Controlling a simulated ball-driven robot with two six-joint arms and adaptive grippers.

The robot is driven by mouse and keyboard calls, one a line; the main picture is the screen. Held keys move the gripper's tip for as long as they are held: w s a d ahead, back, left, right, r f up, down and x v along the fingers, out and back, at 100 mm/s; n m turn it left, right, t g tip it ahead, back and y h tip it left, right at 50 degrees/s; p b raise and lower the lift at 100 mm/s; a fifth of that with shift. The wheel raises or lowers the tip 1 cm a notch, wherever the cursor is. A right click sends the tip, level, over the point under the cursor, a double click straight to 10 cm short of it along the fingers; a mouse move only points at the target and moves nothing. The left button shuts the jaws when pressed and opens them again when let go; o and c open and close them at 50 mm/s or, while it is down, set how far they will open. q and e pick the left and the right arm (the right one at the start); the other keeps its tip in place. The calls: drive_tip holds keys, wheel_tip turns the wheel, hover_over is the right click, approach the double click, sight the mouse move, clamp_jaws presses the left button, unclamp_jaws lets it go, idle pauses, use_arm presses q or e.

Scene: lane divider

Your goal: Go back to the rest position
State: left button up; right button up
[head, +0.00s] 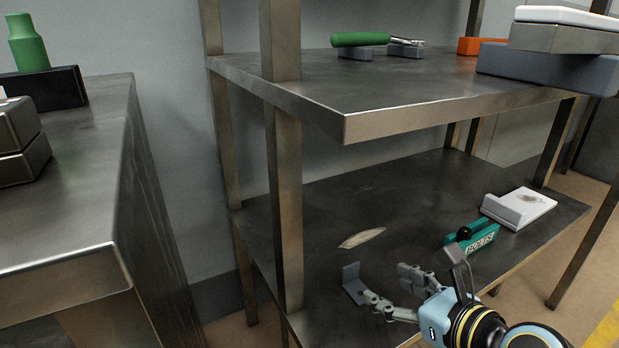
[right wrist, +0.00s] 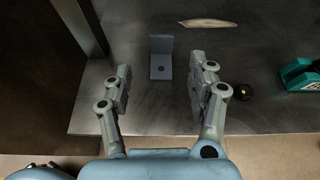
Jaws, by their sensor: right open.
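My right gripper (head: 394,288) is over the front of the lower shelf (head: 330,210), with its fingers spread apart. A grey L-shaped piece (head: 352,284) stands on that shelf near its front edge, just left of the gripper in the head view. In the right wrist view, the open fingers (right wrist: 160,88) have nothing between their pads, and the grey L-shaped piece (right wrist: 161,60) stands beyond them, apart from both. My left gripper is not in view.
A pale scrap (head: 362,238) lies behind the grey piece. The upper shelf (head: 410,90) overhangs, with a post (head: 284,180) at left. A metal bench (head: 70,200) stands further left.

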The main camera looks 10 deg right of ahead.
drive_tip(key=s+d+r+n+g+h, duration=0.1)
drive_tip(key=s+d+n+g+h, duration=0.3)
drive_tip(key=s+n, duration=1)
drive_tip(key=s+d+n+g+h, duration=0.1)
drive_tip(key=s+d+n+g, duration=0.4)
drive_tip(key=s+n, duration=0.95)
wheel_tip(320, 180, down, 19)
drive_tip(key=d+n+g+p, duration=0.1)
drive_tip(key=n+g+p, duration=0.1)
drive_tip(key=n+p, duration=0.25)
drive_tip(key=s+d+f+m+g+p, duration=0.1)
drive_tip(key=s+f+p, duration=0.4)
drive_tip(key=s+f, duration=0.5)
drive_tip(key=s, duration=0.6)
drive_tip(key=shift+s+d+f+p, duration=0.2)
drive_tip(key=shift+s+d+p, duration=0.1)
drive_tip(key=shift+p, duration=0.1)
drive_tip(key=shift+s+h, duration=0.3)
drive_tip(key=shift+c, duration=0.4)
